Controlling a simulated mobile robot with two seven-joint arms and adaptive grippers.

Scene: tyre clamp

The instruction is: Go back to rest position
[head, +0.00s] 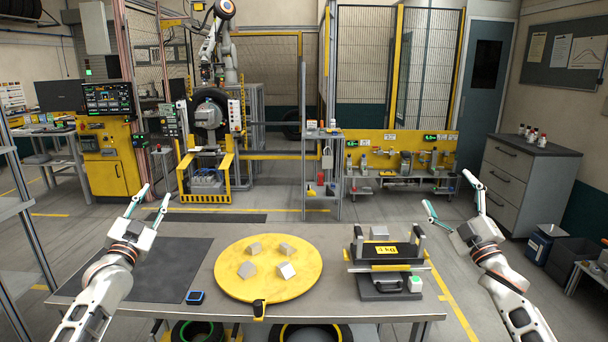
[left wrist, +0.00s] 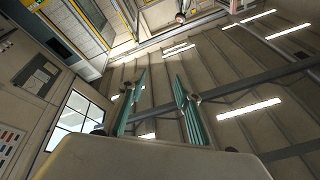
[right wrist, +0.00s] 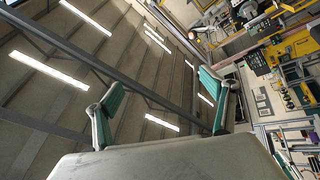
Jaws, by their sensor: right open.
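My left gripper (head: 151,203) is raised above the left part of the table, over the dark mat. Its two fingers stand apart with nothing between them, and it also shows in the left wrist view (left wrist: 158,98) against the ceiling. My right gripper (head: 455,200) is raised beyond the table's right end. Its fingers are spread wide and empty, and it also shows in the right wrist view (right wrist: 160,105). Both grippers are clear of the table and touch nothing.
On the grey table (head: 337,245) are a dark mat (head: 165,270), a small blue-black device (head: 195,297), a round yellow plate (head: 268,290) with several metal blocks, and a black clamp fixture (head: 387,262). Tyres lie below. A drawer cabinet (head: 525,185) stands right.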

